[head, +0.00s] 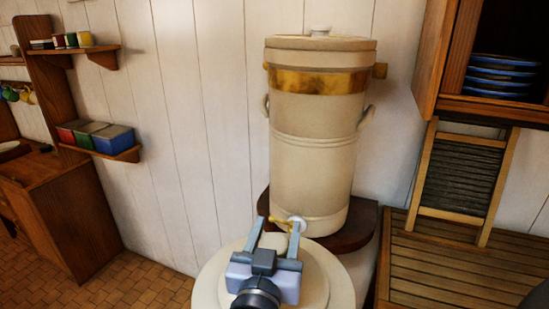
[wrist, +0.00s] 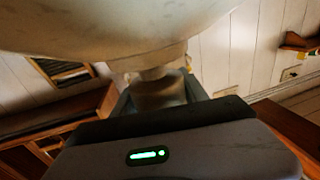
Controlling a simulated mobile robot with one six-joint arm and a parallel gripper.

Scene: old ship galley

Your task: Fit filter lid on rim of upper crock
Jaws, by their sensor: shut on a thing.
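The tall cream crock (head: 312,175) with a brass band stands against the wall in the head view. Its rounded top (head: 320,43) bears a small white knob-like piece; I cannot tell whether the top is open or covered. My gripper (head: 277,226) is low in front of the crock, shut on the knob of a round cream lid (head: 318,283). The lid is well below the crock's top. In the wrist view, the lid (wrist: 110,25) fills the upper part and its knob (wrist: 158,88) sits between the fingers of my gripper (wrist: 160,95).
The crock has side handles, a tap (head: 295,221) low in front and a dark wooden stand (head: 355,232). A slatted wooden counter (head: 450,275) with a washboard (head: 462,175) is at right. An open cupboard (head: 492,105) holding blue plates hangs above. Small shelves (head: 118,153) are left.

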